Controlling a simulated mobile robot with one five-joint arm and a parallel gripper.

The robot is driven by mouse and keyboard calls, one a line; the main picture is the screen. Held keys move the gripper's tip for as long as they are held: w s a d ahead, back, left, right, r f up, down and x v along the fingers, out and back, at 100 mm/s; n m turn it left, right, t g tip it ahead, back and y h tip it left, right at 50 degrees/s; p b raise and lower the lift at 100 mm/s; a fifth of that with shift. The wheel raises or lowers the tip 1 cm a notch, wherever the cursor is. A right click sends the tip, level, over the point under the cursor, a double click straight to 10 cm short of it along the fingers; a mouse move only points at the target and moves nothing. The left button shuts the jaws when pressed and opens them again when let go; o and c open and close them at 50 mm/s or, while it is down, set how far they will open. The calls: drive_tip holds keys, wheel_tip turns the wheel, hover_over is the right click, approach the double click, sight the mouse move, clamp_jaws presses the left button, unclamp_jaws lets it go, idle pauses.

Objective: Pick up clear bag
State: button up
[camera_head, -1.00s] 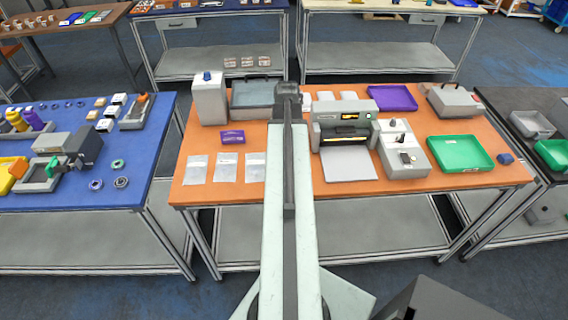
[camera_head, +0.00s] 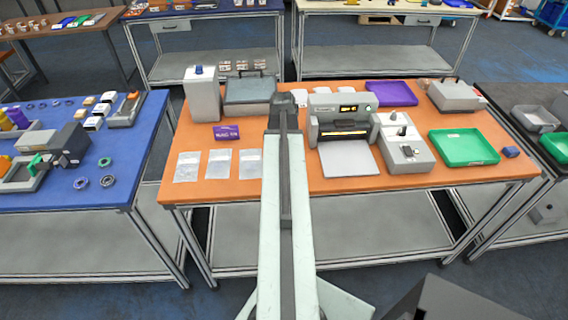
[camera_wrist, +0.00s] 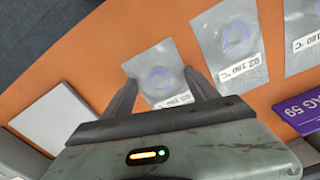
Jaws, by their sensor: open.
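Three flat clear bags with printed labels lie in a row at the front left of the orange table (camera_head: 330,188): a left one (camera_head: 187,167), a middle one (camera_head: 219,164) and a right one (camera_head: 249,163) beside my arm. In the wrist view my gripper (camera_wrist: 163,88) is open and empty, its fingers spread on either side of the nearest bag (camera_wrist: 155,70). A second bag (camera_wrist: 230,45) and a third (camera_wrist: 303,28) lie to its right. I cannot tell whether the fingertips touch the table. My arm hides the gripper in the head view.
A purple box (camera_head: 226,132) lies behind the bags; it also shows in the wrist view (camera_wrist: 305,108). The printer (camera_head: 342,121) with its light plate (camera_head: 348,160) stands right of my arm. A grey device (camera_head: 405,145) and green tray (camera_head: 464,147) are farther right.

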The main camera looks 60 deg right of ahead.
clamp_jaws()
drive_tip(key=shift+r, duration=0.1)
